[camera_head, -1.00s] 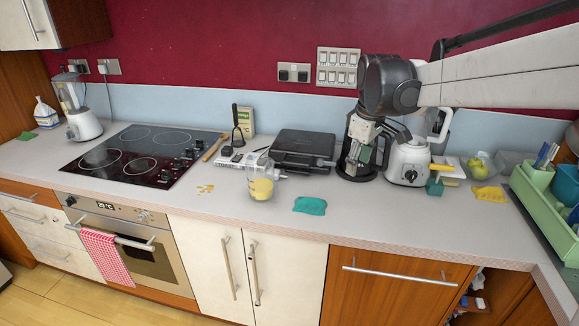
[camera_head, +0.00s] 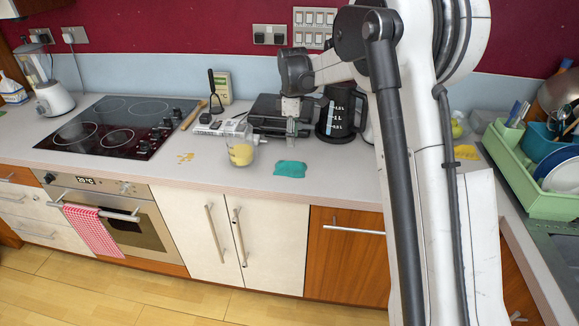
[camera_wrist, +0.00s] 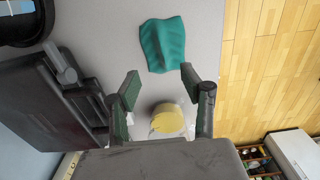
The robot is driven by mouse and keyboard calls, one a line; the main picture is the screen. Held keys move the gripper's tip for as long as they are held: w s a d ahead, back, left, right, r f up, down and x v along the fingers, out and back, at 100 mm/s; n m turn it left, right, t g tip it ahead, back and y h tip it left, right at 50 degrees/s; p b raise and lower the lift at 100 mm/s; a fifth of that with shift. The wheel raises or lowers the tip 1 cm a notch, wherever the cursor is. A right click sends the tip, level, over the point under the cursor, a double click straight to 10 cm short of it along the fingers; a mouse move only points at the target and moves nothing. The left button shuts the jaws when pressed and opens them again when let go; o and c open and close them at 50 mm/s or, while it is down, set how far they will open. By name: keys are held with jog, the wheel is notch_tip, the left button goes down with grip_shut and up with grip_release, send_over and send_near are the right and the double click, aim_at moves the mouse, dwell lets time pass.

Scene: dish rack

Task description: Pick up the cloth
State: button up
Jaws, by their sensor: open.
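A crumpled teal cloth (camera_head: 290,169) lies flat on the worktop near its front edge. It also shows in the wrist view (camera_wrist: 163,45), just beyond my fingertips. My gripper (camera_head: 291,136) is above the worktop, behind the cloth and in front of the black grill. In the wrist view my gripper (camera_wrist: 159,79) is open, with its two fingers apart and nothing held between them. A yellow cloth (camera_head: 466,152) lies at the right, partly hidden by my arm. A red checked towel (camera_head: 92,231) hangs on the oven handle.
A clear jug with yellow contents (camera_head: 241,154) stands left of the teal cloth; it also shows between my fingers in the wrist view (camera_wrist: 167,120). The black grill (camera_head: 268,116) and black kettle (camera_head: 341,112) stand behind. A green dish rack (camera_head: 515,165) is at the right.

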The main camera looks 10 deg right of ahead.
send_over(291, 160)
jog(key=f, duration=0.5)
jog(key=shift+w+d, duration=0.1)
jog(key=shift+d, duration=0.1)
jog(key=shift+s+a+f+p, duration=0.1)
jog(key=shift+f+p, duration=0.2)
jog(key=shift+f, duration=1.05)
jog(key=shift+s+a+f+p, duration=0.1)
jog(key=shift+f+p, duration=0.2)
jog(key=shift+f, duration=1.05)
jog(key=shift+c, duration=0.4)
grip_shut()
jog(key=shift+r+b, duration=0.5)
jog(key=shift+r, duration=4.55)
jog(key=c, duration=0.6)
grip_release()
grip_shut()
jog(key=shift+f, duration=0.1)
